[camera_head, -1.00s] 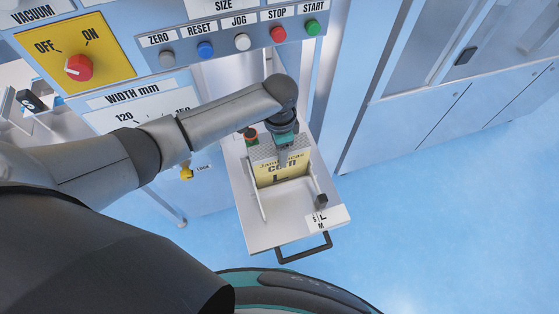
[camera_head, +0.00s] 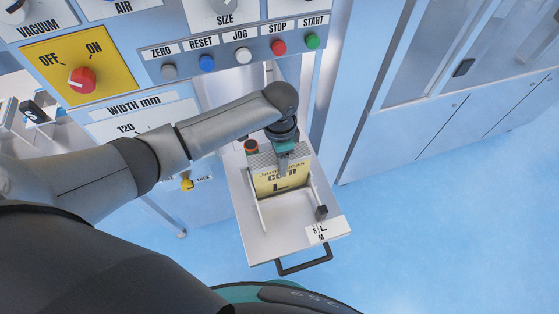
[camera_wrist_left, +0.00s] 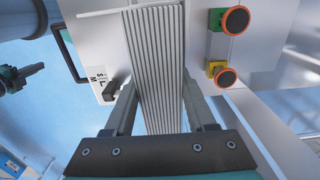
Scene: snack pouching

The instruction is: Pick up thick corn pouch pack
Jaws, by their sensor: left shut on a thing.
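The thick corn pouch pack (camera_head: 281,178) stands upright on the pulled-out tray (camera_head: 283,236), its yellow printed face with "corn" and a large L toward me. My left gripper (camera_head: 284,165) reaches down over its top from the machine side and is shut on it. In the left wrist view the pack (camera_wrist_left: 157,60) shows as a stack of pale, thin edges between the two fingers of my left gripper (camera_wrist_left: 160,105).
The tray has thin side rails, a black knob (camera_head: 321,211), a size label and a black front handle (camera_head: 304,262). The machine's control panel stands behind. Blue floor at right is clear.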

